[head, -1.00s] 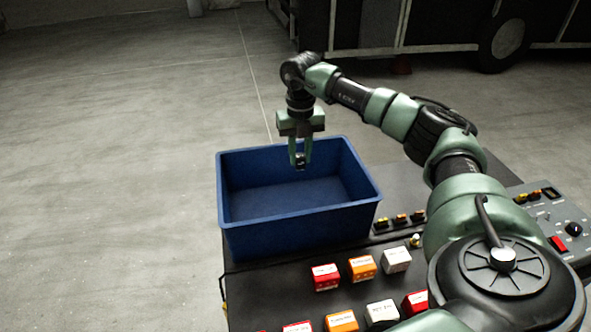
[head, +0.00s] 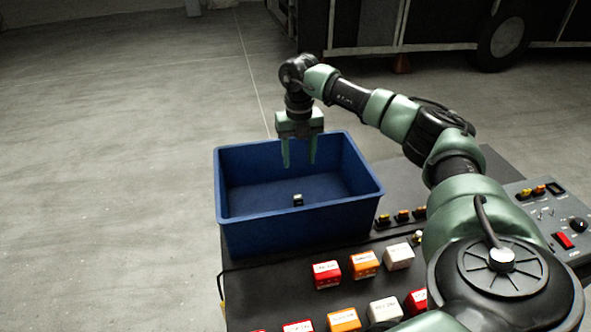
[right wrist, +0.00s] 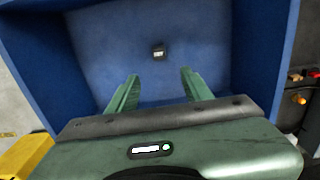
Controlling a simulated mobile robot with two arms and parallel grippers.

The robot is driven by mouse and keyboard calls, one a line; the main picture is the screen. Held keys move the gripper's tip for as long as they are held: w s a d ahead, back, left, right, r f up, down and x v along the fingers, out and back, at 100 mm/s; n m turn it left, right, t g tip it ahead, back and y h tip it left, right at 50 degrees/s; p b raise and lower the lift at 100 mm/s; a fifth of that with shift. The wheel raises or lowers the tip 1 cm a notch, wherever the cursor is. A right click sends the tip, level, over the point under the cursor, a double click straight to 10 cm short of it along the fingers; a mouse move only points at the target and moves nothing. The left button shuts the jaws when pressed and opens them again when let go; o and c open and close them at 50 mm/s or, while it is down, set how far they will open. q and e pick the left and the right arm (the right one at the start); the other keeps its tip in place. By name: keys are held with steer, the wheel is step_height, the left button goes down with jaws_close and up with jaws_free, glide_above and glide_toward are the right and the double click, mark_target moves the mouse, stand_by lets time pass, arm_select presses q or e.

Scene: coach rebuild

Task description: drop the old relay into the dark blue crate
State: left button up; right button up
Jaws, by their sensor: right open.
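The dark blue crate (head: 300,218) stands at the far left end of the black table. The old relay (head: 298,200), a small dark block with a pale top, is inside the crate, below my right gripper. In the right wrist view the relay (right wrist: 158,53) shows against the crate's blue inside, ahead of the fingers and apart from them. My right gripper (head: 300,164) points down over the crate with its fingers apart and nothing between them. It also shows open in the right wrist view (right wrist: 158,85). My left gripper is not in view.
Several red, orange and white labelled blocks (head: 363,264) stand on the table in front of the crate. A control panel (head: 550,222) with switches is at the right. Open grey floor (head: 110,180) lies to the left; a dark coach (head: 430,25) is behind.

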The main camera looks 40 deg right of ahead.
step_height(320, 180, up, 8)
steer(key=b, duration=0.1)
steer(key=shift+f+b, duration=0.2)
steer(key=shift+b, duration=0.15)
